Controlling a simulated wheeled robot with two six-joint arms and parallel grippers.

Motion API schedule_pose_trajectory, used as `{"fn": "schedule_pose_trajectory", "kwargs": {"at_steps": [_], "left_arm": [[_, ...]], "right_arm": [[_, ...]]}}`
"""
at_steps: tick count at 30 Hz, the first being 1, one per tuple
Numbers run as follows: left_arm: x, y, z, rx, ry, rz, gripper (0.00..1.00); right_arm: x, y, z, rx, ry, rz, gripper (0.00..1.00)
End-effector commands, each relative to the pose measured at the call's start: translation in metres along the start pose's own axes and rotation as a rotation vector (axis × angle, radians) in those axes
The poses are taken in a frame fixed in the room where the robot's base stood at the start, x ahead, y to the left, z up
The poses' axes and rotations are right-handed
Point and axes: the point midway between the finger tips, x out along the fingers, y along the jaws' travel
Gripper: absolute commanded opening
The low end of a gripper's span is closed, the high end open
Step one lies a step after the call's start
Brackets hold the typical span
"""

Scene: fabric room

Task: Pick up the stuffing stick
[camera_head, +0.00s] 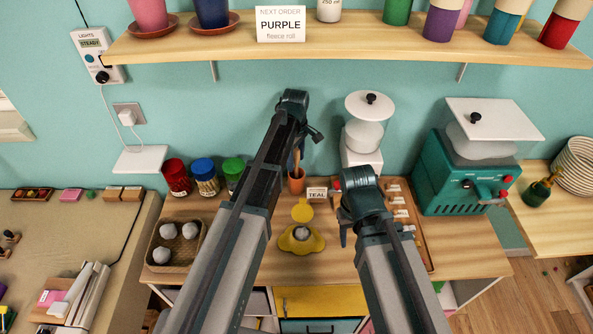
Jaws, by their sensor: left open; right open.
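A terracotta cup (296,185) stands at the back of the wooden worktable and holds upright tools. One is a thin wooden stick (297,160), probably the stuffing stick; my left arm partly hides it. My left gripper (314,136) is open above and slightly right of the cup, near the wall, apart from the stick. My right gripper (344,236) is open over the table, to the right of and nearer than the cup. Its jaws are partly hidden by my arm. Neither gripper holds anything that I can see.
A yellow scale-like dish (301,239) bears a grey ball. A TEAL card (317,194) stands beside the cup. Jars (207,178) stand left, with a basket of balls (161,262) in front. A white-lidded canister (362,140) and teal machine (462,180) stand right. A shelf (350,47) overhangs.

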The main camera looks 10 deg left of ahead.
Motion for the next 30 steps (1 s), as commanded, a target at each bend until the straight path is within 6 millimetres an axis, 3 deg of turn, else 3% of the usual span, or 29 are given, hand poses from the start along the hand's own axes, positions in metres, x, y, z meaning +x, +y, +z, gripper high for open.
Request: {"fn": "schedule_pose_trajectory", "kwargs": {"at_steps": [1,6,16,27,30], "left_arm": [[0.013,0.001,0.001,0.000,0.000,0.000,0.65],[0.033,0.002,0.002,0.000,0.000,0.000,0.65],[0.035,0.002,0.002,0.000,0.000,0.000,0.65],[0.035,0.002,0.002,0.000,0.000,0.000,0.00],[0.035,0.002,0.002,0.000,0.000,0.000,0.00]], "right_arm": [[0.013,-0.001,-0.001,0.000,0.000,0.000,0.50],[0.033,-0.003,-0.002,0.000,0.000,0.000,0.50],[0.035,-0.003,-0.002,0.000,0.000,0.000,0.50],[0.035,-0.003,-0.002,0.000,0.000,0.000,0.50],[0.035,-0.003,-0.002,0.000,0.000,0.000,0.50]]}}
